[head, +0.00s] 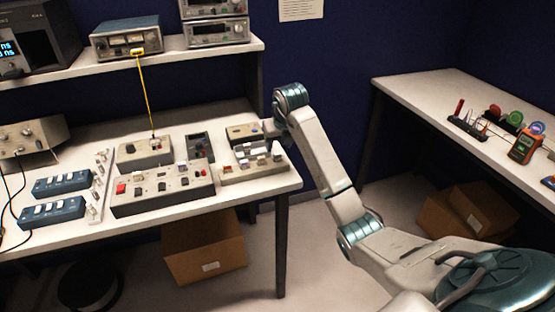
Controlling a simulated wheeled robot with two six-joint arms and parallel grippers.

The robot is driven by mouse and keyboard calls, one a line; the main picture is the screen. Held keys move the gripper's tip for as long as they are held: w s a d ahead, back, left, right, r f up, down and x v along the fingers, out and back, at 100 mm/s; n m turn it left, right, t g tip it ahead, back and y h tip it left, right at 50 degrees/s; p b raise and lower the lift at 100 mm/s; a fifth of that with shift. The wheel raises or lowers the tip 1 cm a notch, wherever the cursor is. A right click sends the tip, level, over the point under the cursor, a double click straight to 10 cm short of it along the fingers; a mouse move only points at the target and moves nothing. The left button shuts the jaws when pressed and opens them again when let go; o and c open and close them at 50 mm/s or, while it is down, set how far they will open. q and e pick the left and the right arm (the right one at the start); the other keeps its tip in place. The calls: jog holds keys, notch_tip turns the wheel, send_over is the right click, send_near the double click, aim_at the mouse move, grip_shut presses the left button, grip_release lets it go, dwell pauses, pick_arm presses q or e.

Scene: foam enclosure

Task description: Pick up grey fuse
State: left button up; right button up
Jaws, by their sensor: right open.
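My right arm reaches in from the lower right, and its gripper (260,148) is at the right end of the left workbench, over a beige fuse block (238,176). The gripper is open, with its small pale fingers close above the block. Several small pale and grey pieces stand on the block. I cannot tell for certain which one is the grey fuse, as it is small and partly hidden by the gripper. I see nothing held. My left gripper is not in view.
A control panel with a red button (165,195), a small box with a yellow cable (145,153) and blue switch boxes (61,182) crowd the left workbench (235,198). A shelf (185,51) with instruments is above. Another bench (420,92) stands right.

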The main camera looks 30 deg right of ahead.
aim_at(278, 154)
jog(key=p+x, duration=0.1)
jog(key=x, duration=0.4)
jog(key=shift+s+p, duration=0.2)
jog(key=shift+p, duration=0.2)
jog(key=shift+c, duration=1.1)
grip_shut()
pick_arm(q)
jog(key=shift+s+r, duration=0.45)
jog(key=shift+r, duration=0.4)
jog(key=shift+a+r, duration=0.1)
pick_arm(e)
jog(key=shift+d+r, duration=0.1)
jog(key=shift+d, duration=0.05)
